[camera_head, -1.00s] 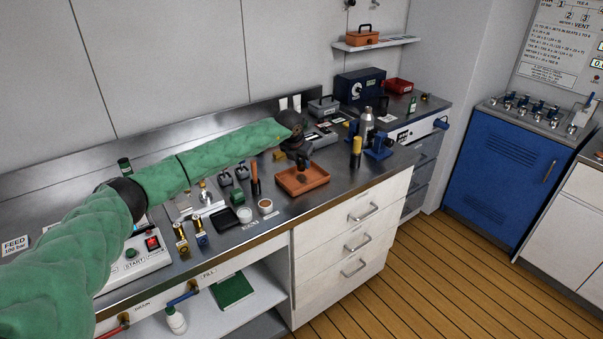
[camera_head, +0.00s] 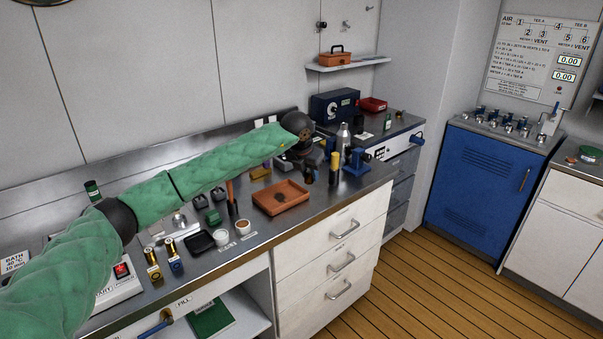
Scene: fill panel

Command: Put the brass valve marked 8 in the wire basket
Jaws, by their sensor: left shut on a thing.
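My left gripper (camera_head: 309,176), dark, is just above the bench behind and right of the orange tray (camera_head: 262,205). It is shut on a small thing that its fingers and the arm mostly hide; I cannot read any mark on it. Two brass valve-like pieces, one with a dark end (camera_head: 152,264) and one with a blue end (camera_head: 173,258), stand at the bench's front left. Their numbers are too small to read. I cannot make out a wire basket in this view. My right gripper is not in view.
A yellow-and-black cylinder (camera_head: 335,166) and a blue vise (camera_head: 357,161) stand close right of the gripper. A silver bottle (camera_head: 343,137) is behind them. The orange tray holds a small dark patch. Small pots (camera_head: 222,237) stand near the front edge.

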